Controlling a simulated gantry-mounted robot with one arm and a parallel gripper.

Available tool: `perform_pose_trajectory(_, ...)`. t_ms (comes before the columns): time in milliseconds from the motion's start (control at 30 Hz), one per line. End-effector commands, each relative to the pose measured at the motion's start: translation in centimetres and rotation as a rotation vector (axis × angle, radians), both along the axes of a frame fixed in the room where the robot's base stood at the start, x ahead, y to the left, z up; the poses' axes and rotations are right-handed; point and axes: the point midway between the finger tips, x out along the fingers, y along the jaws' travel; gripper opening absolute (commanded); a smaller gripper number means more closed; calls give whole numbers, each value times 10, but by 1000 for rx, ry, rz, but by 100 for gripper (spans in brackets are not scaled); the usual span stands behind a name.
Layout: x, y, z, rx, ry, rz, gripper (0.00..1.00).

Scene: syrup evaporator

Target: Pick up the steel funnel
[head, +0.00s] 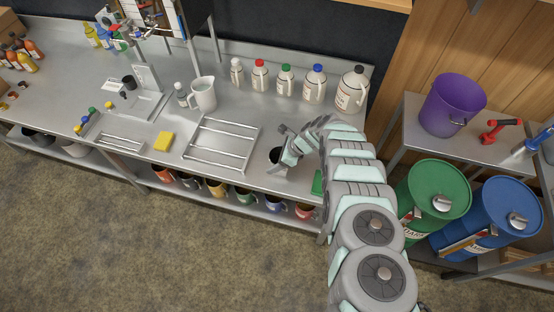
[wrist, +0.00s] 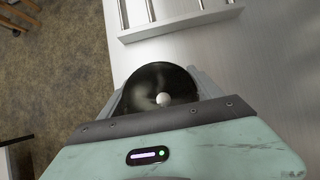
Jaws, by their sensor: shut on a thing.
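The steel funnel (wrist: 150,84) shows in the wrist view as a dark, shiny round bowl with a small pale spot near its middle. The fingers of my gripper (wrist: 160,95) lie at its left and right sides and are shut on it. In the head view my gripper (head: 281,150) is over the front part of the steel counter, right of the wire rack. The funnel (head: 274,157) shows there as a small dark shape, partly hidden by my gripper. I cannot tell whether it touches the counter.
The steel wire rack (head: 222,143) is just left of my gripper. White jugs with coloured caps (head: 286,82) stand along the back. A yellow sponge (head: 164,141) lies further left. A green item (head: 317,183) lies beside my arm. Several mugs (head: 217,187) sit on the shelf below.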

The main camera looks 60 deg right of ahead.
Motion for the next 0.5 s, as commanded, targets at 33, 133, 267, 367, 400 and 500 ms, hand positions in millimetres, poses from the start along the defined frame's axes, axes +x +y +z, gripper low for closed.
perform_pose_trajectory(33,0,0,3,0,0,0,34)
perform_pose_trajectory(133,0,0,8,2,0,0,34)
perform_pose_trajectory(267,0,0,21,1,-1,1,34)
perform_pose_trajectory(367,0,0,34,2,0,0,34)
perform_pose_trajectory(400,0,0,39,2,0,1,34)
perform_pose_trajectory(500,0,-1,57,0,0,0,34)
